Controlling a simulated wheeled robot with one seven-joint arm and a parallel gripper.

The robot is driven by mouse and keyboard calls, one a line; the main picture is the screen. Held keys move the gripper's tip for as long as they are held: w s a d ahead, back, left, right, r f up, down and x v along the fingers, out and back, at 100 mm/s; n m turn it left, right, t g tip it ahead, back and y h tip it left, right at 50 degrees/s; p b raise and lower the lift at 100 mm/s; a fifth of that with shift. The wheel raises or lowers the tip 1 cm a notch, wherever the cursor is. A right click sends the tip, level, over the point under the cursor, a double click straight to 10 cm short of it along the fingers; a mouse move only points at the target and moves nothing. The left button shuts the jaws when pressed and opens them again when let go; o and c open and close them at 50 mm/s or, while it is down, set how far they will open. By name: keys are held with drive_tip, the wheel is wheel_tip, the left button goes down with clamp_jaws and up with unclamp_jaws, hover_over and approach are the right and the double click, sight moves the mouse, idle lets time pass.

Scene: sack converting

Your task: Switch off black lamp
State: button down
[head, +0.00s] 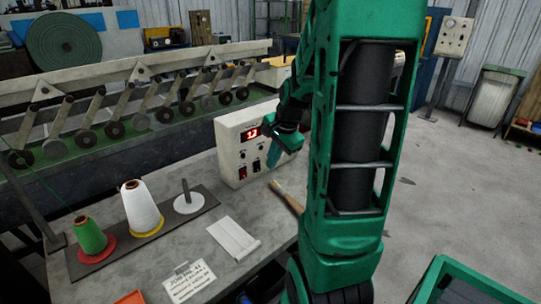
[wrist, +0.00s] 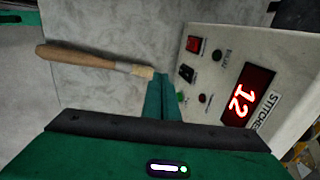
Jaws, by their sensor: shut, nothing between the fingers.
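A pale control box (head: 232,150) stands on the table, with a lit red display (head: 252,134) reading 12 in the wrist view (wrist: 243,96). Its face carries a black rocker switch (wrist: 187,73), a red rocker switch (wrist: 194,44), a dark round button (wrist: 217,55), a small red lamp (wrist: 203,98) and a small green spot (wrist: 182,97), perhaps a lamp. I cannot tell which item is the black lamp. My gripper (head: 272,160) is in front of the box's right part. In the wrist view its shut, empty fingers (wrist: 161,80) appear beside the black switch; contact cannot be told.
A wooden-handled brush (head: 287,196) lies on the table (head: 190,240) near the box. A white thread cone (head: 141,208), a green spool (head: 90,236), a white folded piece (head: 233,238) and a paper label (head: 190,281) are on the left. A roller machine (head: 130,110) runs behind.

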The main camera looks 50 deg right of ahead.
sight(257, 167)
drive_tip(key=x, duration=0.4)
drive_tip(key=shift+f, duration=0.35)
drive_tip(key=w, duration=0.3)
drive_tip(key=shift+w+d+f, duration=0.1)
drive_tip(key=shift+f, duration=0.2)
drive_tip(key=shift+w, duration=0.5)
drive_tip(key=shift+w, duration=0.2)
